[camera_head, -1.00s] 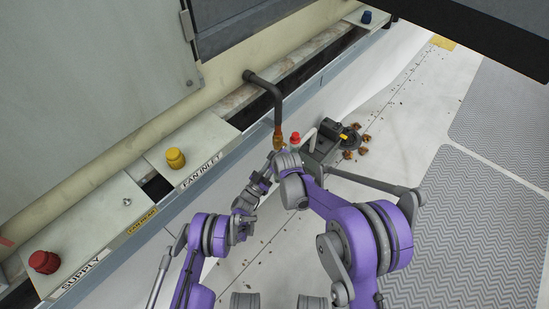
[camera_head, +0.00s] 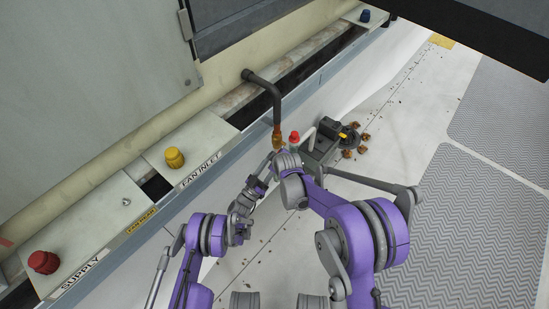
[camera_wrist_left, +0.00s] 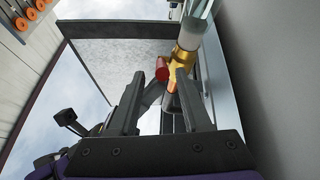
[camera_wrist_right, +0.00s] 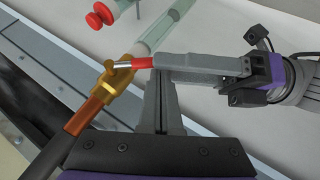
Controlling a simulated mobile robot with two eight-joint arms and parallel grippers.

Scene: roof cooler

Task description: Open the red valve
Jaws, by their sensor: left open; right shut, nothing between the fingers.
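A brass valve (camera_head: 277,139) hangs at the lower end of a dark bent pipe in the head view. Its red handle (camera_wrist_right: 143,63) sticks out sideways from the brass body (camera_wrist_right: 117,74) in the right wrist view. The valve also shows in the left wrist view (camera_wrist_left: 184,57), just past the fingertips. My left gripper (camera_wrist_left: 160,76) is open, with its fingertips close to the red handle; I cannot tell whether they touch it. My right gripper (camera_wrist_right: 160,74) is shut and empty, its tips just below the left gripper's fingers and beside the handle's end.
A dark pump (camera_head: 325,135) with a red knob (camera_head: 294,137) stands on the roof behind the grippers. A clear hose piece (camera_wrist_right: 168,25) continues from the valve. Yellow (camera_head: 174,158) and larger red (camera_head: 43,262) knobs sit on the ledge at left. Free roof lies right.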

